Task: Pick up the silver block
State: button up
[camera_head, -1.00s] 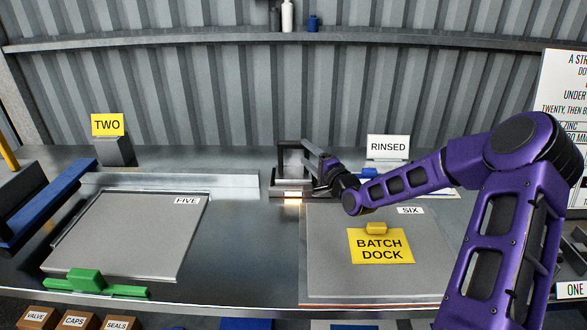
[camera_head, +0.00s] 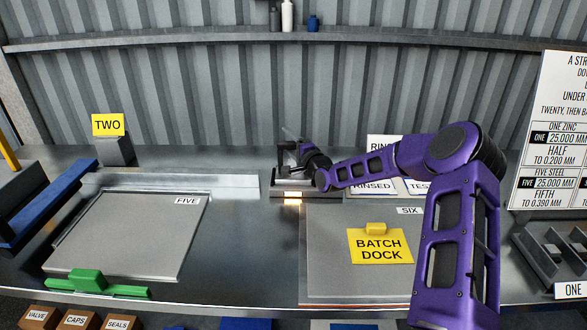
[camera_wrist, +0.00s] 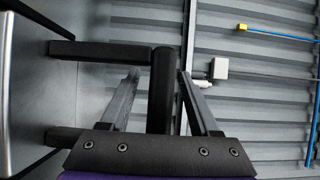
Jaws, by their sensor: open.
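I cannot pick out the silver block with certainty. Small grey metal pieces (camera_head: 553,250) sit in a dark rack at the right edge of the head view. My gripper (camera_head: 291,146) is at the small dark stand (camera_head: 280,187) at the back middle of the bench, partly hidden by my own wrist. In the wrist view my gripper (camera_wrist: 158,75) is open, one finger on each side of a dark upright post (camera_wrist: 161,95). No block shows between the fingers. I cannot tell whether they touch the post.
A grey plate marked FIVE (camera_head: 130,235) lies left, with a green piece (camera_head: 88,282) at its front. A plate marked SIX (camera_head: 325,260) carries a yellow BATCH DOCK sign (camera_head: 380,247). A TWO sign (camera_head: 108,125) stands at back left. Bare bench lies between the plates.

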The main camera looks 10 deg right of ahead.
jog(key=shift+c, duration=0.3)
grip_shut()
dwell(1.0)
jog(key=shift+r, duration=0.1)
